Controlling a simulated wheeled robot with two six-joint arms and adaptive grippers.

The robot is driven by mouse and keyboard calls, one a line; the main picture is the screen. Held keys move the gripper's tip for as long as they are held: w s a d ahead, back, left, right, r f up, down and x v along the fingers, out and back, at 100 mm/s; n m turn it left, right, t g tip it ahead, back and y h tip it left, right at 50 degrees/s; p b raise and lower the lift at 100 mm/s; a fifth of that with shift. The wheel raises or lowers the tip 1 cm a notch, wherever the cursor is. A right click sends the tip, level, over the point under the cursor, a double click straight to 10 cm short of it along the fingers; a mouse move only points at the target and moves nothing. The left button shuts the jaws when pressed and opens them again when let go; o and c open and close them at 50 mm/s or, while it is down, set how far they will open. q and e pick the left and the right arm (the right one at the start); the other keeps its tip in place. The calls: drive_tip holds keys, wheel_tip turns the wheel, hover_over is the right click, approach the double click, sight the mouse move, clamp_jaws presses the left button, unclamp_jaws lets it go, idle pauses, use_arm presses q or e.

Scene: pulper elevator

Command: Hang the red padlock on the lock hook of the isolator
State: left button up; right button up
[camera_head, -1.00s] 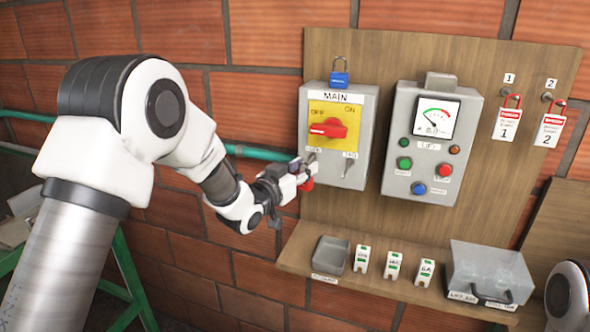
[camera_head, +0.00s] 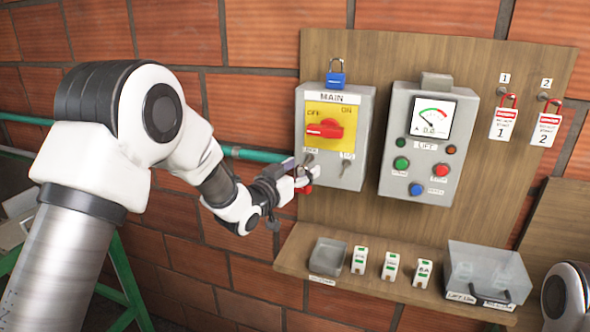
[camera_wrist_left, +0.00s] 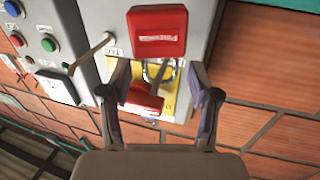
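The red padlock (camera_head: 303,188) is at the lower left of the grey isolator box (camera_head: 357,150), by the left LOCK hook (camera_head: 308,158). In the left wrist view the padlock (camera_wrist_left: 157,32) shows its red face just past the fingertips, with its shackle towards the box. Whether the shackle is around the hook is hidden. My left gripper (camera_wrist_left: 159,65) appears open, its fingers apart on either side of the shackle. The other hook (camera_wrist_left: 92,52) is bare. The red rotary knob (camera_head: 324,129) sits on a yellow plate. My right gripper is out of view.
A blue padlock (camera_head: 336,73) is on top of the isolator. The lift control box (camera_head: 428,140) stands to its right. The shelf (camera_head: 290,262) below holds a small tray (camera_head: 328,256), several labelled blocks and a clear box (camera_head: 487,270).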

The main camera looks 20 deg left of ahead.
use_arm(q)
drive_tip(key=shift+s+a, duration=0.1)
drive_tip(key=shift+a, duration=0.05)
drive_tip(key=v, duration=1.2)
drive_tip(key=s+d+f+g+y+b, duration=0.1)
drive_tip(key=s+f+g, duration=0.25)
drive_tip(key=f, duration=0.85)
drive_tip(key=s+d+f+n+g+b, duration=0.15)
drive_tip(key=s+f, duration=0.35)
drive_tip(key=f, duration=0.8)
drive_tip(key=s+f+g+y+b, duration=0.15)
drive_tip(key=s+f+g, duration=0.25)
drive_tip(key=f, duration=0.8)
drive_tip(key=s+a+f+g+y, duration=0.1)
drive_tip(key=s+f+g, duration=0.1)
drive_tip(key=s+f, duration=0.2)
drive_tip(key=s+a+f+n+g, duration=0.1)
drive_tip(key=s+f+g, duration=0.2)
drive_tip(key=s, duration=0.8)
drive_tip(key=s+a+f+n+g+y+b, duration=0.1)
drive_tip(key=s+f+g, duration=0.2)
drive_tip(key=s, duration=0.5)
drive_tip(key=shift+f+y, duration=0.35)
drive_tip(key=shift+f, duration=0.45)
drive_tip(key=shift+w+n, duration=0.1)
drive_tip(key=shift+n, duration=0.15)
